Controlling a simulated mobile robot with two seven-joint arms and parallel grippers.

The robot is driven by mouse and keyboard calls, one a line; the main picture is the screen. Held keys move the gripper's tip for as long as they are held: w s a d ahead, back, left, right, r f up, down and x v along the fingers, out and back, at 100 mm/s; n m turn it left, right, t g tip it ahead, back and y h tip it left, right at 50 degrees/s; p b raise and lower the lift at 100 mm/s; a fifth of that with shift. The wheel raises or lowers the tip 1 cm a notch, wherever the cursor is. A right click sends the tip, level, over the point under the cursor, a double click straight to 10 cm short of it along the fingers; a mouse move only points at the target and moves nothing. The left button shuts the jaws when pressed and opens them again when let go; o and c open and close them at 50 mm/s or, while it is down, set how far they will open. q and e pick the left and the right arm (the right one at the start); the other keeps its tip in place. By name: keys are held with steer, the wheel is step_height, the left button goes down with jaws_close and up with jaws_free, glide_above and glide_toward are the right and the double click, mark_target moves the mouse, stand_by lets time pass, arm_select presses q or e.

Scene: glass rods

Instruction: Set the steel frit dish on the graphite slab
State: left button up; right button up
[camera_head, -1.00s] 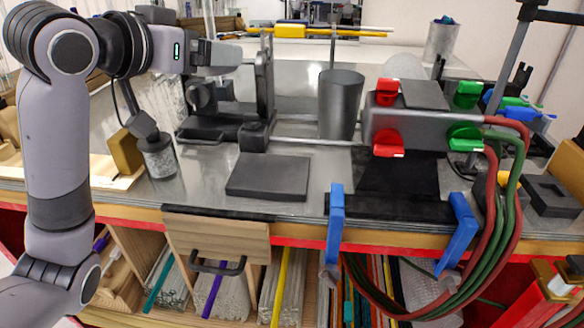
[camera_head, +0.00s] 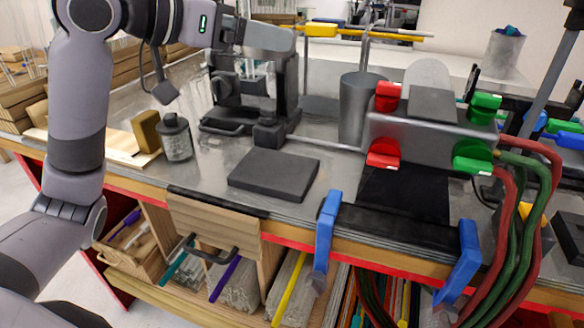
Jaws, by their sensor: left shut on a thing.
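The graphite slab (camera_head: 273,175) is a flat dark plate lying on the grey bench top near its front edge. Its top is bare. My left gripper (camera_head: 285,40) comes in from the upper left, well above and behind the slab, at the dark upright apparatus. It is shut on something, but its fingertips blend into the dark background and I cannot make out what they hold. I cannot pick out the steel frit dish with certainty. My right gripper is not in view.
A lidded grey jar (camera_head: 175,138) stands left of the slab beside a tan block (camera_head: 145,131). A tall grey cup (camera_head: 357,108) stands behind right. A grey box with red and green knobs (camera_head: 430,132) and blue clamps (camera_head: 326,235) stand to the right.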

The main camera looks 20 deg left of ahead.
mark_target(263, 173)
arm_select(q)
steer(key=shift+d, duration=0.15)
steer(key=shift+f, duration=0.3)
step_height(263, 173, down, 19)
steer(key=b, duration=0.3)
steer(key=shift+f, duration=0.15)
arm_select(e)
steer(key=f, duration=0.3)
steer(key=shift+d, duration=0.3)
arm_select(q)
steer(key=shift+f, duration=0.15)
steer(key=o, duration=0.8)
steer(key=shift+o, duration=0.2)
steer(key=shift+s+r, duration=0.15)
steer(key=shift+r, duration=0.05)
steer(key=b+v, duration=0.1)
steer(key=v, duration=1.1)
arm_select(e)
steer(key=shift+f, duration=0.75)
